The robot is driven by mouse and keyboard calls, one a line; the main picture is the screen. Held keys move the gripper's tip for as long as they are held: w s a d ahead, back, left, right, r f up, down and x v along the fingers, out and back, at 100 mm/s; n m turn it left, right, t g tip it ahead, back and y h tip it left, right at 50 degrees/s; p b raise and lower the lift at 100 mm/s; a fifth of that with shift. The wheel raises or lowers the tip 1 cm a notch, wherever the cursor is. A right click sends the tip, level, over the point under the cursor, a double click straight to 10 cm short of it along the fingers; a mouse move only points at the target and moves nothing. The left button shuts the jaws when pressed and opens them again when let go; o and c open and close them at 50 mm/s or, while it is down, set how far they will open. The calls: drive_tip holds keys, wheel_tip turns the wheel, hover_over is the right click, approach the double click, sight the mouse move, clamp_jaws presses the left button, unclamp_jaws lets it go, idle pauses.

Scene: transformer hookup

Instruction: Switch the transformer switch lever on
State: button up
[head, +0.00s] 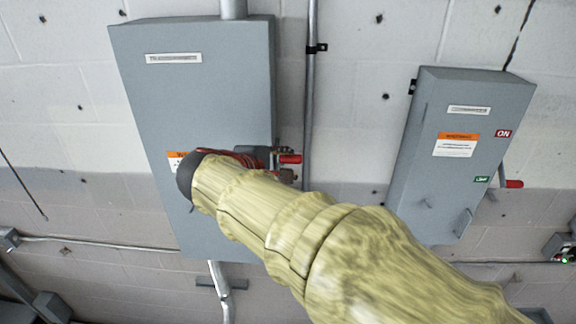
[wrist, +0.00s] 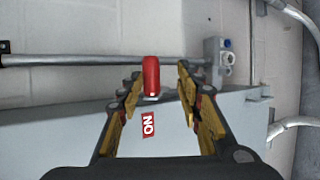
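A grey box (head: 140,90) with a blurred white label is on the wall at the left in the head view. A red lever handle (head: 290,158) shows at its right edge, beside my gripper (head: 268,156), which is mostly hidden behind my sleeved arm. In the wrist view, my gripper (wrist: 158,82) is open, with its yellow-padded fingers apart. A red lever handle (wrist: 151,76) stands between the fingertips, with gaps visible on both sides. A red ON label (wrist: 148,125) is on the grey surface just below the handle.
A second grey box (head: 430,190) hangs at the right, with a red-tipped lever (head: 514,184) low at its right side, near a green label (head: 482,180). A vertical conduit (head: 311,80) runs between the boxes, close to my gripper.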

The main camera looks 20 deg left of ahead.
drive_tip(key=shift+s+r, duration=0.1)
drive_tip(key=shift+s, duration=0.1)
idle(0.6)
drive_tip(key=v, duration=1.2)
drive_tip(key=shift+a, duration=0.15)
